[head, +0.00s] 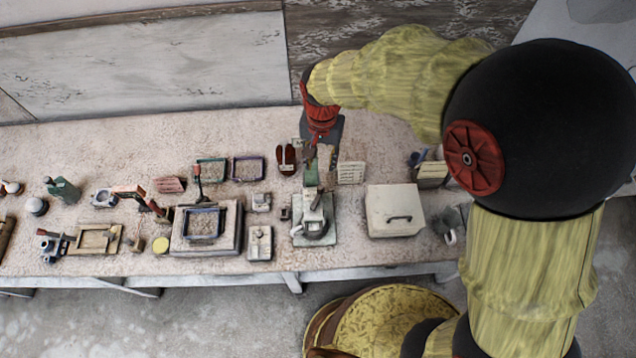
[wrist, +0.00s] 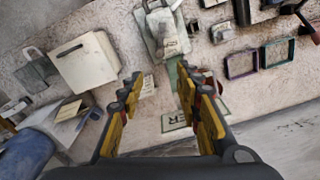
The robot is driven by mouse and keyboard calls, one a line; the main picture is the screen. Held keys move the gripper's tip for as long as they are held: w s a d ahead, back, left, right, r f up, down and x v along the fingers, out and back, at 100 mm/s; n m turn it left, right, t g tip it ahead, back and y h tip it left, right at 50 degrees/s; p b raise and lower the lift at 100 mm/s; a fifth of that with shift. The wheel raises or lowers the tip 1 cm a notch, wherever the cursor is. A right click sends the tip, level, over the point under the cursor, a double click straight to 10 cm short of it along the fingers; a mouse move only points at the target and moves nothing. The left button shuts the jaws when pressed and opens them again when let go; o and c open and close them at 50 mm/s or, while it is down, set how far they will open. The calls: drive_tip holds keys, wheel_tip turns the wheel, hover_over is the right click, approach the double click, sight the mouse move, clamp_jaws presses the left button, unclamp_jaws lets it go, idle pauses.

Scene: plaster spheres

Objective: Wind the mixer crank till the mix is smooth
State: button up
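What looks like the mixer (head: 313,222) is a pale machine with a rounded bowl on a grey-green base plate, near the front edge of the bench. It also shows at the top of the wrist view (wrist: 163,28). Its crank is too small to make out, and I cannot see the mix. My gripper (head: 313,155) hangs over the bench behind the mixer, its red parts showing in the head view. In the wrist view its two yellow-and-black fingers (wrist: 160,78) stand wide apart with nothing between them. The fingers point toward the mixer and are apart from it.
A cream box with a dark handle (head: 395,211) stands right of the mixer. Small trays (head: 248,169), a framed box on a slab (head: 178,241) and a green bottle (head: 62,190) lie to the left.

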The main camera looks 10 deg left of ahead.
sight(320, 186)
wheel_tip(320, 186, down, 14)
drive_tip(key=shift+f+p, duration=0.2)
drive_tip(key=shift+p, duration=0.55)
drive_tip(key=c, duration=0.3)
clamp_jaws()
